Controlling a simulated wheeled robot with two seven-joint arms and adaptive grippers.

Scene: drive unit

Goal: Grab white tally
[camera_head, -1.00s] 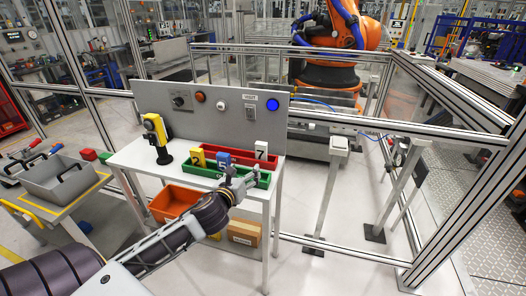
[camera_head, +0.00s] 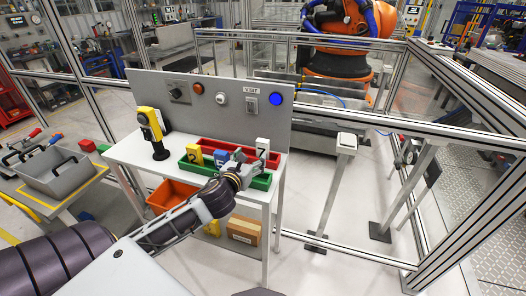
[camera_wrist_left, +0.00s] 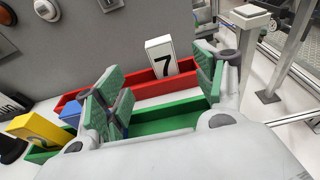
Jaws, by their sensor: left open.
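The white tally (camera_head: 262,148), a white block marked 7, stands upright in the right end of the red tray (camera_head: 215,146). The left wrist view shows the white tally (camera_wrist_left: 161,57) beyond and between the fingers of my left gripper (camera_wrist_left: 160,90). The gripper is open and empty, and the tally is apart from its green pads. In the head view my left gripper (camera_head: 241,160) hangs over the green tray (camera_head: 258,183), just in front of the tally. My right gripper is in neither view.
A yellow tally (camera_head: 194,154) and a blue tally (camera_head: 220,158) stand in the green tray, left of my gripper. A grey panel with buttons (camera_head: 210,100) rises behind the trays. A yellow-and-black device (camera_head: 153,130) stands at the table's left. An orange bin (camera_head: 172,196) sits below.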

